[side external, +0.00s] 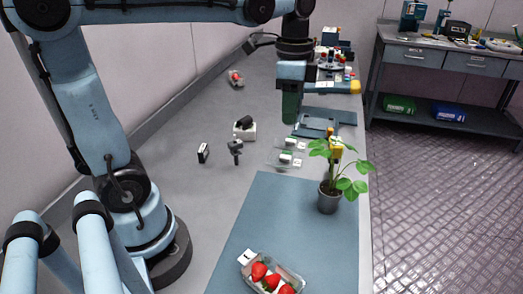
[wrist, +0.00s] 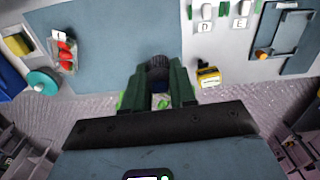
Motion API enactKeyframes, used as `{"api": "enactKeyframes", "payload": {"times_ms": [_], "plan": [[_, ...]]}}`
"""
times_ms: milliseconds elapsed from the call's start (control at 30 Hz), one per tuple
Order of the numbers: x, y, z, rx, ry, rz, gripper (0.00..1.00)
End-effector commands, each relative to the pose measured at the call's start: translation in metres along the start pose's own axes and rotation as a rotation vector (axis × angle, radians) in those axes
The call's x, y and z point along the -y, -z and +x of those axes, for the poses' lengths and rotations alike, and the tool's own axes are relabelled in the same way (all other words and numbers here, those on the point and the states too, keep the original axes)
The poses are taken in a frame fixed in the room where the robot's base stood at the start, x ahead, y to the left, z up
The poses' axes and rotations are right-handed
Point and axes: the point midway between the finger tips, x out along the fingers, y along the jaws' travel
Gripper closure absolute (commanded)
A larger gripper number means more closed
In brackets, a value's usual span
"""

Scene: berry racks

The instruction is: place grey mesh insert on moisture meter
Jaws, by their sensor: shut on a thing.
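My gripper (side external: 290,121) hangs fingers down over the table, well above its top. In the wrist view its green fingers (wrist: 160,68) are closed around a dark grey, round thing (wrist: 157,64). It looks like the grey mesh insert, but its mesh cannot be made out, and the fingers hide it in the side view. A small yellow boxy thing (side external: 337,151), seemingly the moisture meter, stands behind the plant near the table's right edge. In the wrist view the yellow thing (wrist: 208,77) is right of the fingers, apart from them.
A potted plant (side external: 328,200) stands at the blue mat's far right corner, partly covering the yellow thing. A strawberry punnet (side external: 262,284) lies on the mat (side external: 265,215). White items (side external: 287,157) and a blue tray (side external: 345,117) lie beyond. The mat's middle is clear.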

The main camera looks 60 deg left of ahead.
Motion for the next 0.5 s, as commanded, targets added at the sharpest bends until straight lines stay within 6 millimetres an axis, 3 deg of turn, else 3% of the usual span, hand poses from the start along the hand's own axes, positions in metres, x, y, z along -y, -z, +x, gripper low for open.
{"api": "enactKeyframes", "payload": {"times_ms": [100, 300, 500], "plan": [[0.001, 0.044, -0.011, 0.0, 0.0, 0.024, 1.0], [-0.007, 0.104, -0.02, 0.0, 0.0, 0.043, 1.0], [-0.016, 0.136, -0.022, 0.0, 0.0, 0.052, 1.0]]}}
